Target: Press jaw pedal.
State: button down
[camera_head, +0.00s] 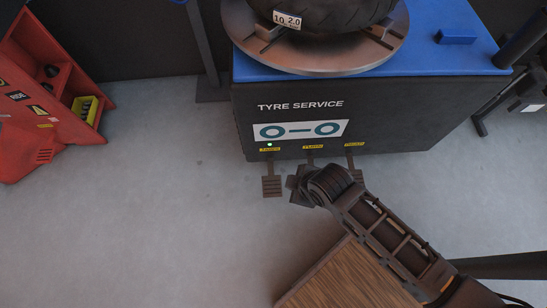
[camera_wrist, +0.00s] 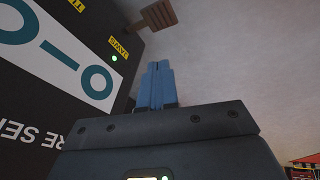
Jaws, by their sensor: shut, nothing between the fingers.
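The jaw pedal (camera_head: 271,187) is a flat brown ribbed plate on a stem at the front foot of the tyre machine, below the yellow label at left. In the wrist view a brown pedal (camera_wrist: 151,15) lies beyond my fingertips, near the JAWS label (camera_wrist: 119,48); it appears to be the jaw pedal. A small green light (camera_wrist: 114,58) shines beside that label. My gripper (camera_wrist: 157,66) has its blue fingers together and empty, with a visible gap to the pedal in the picture. In the head view my fingers are hidden by my wrist, just right of the jaw pedal.
The black tyre machine (camera_head: 390,135) carries a tyre (camera_head: 330,12) on a round turntable (camera_head: 325,62). Another pedal (camera_head: 355,175) stands right of my wrist. A red cart (camera_head: 40,130) is at left. The grey floor (camera_head: 170,210) between is clear.

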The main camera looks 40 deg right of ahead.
aim_at(274, 188)
jog(key=w+f+n+g+b, duration=0.3)
jog(key=w+f+g+b, duration=0.1)
jog(key=w+f+b, duration=0.3)
notch_tip(274, 188, down, 2)
jog(key=w, duration=0.2)
jog(key=shift+w+d+f+g, duration=0.15)
jog(key=shift+w+d+g, duration=0.1)
jog(key=shift+w+g, duration=0.05)
jog(key=shift+f, duration=0.1)
notch_tip(274, 188, down, 14)
jog(key=b, duration=0.7)
jog(key=shift+b, duration=0.4)
jog(key=shift+s, duration=0.1)
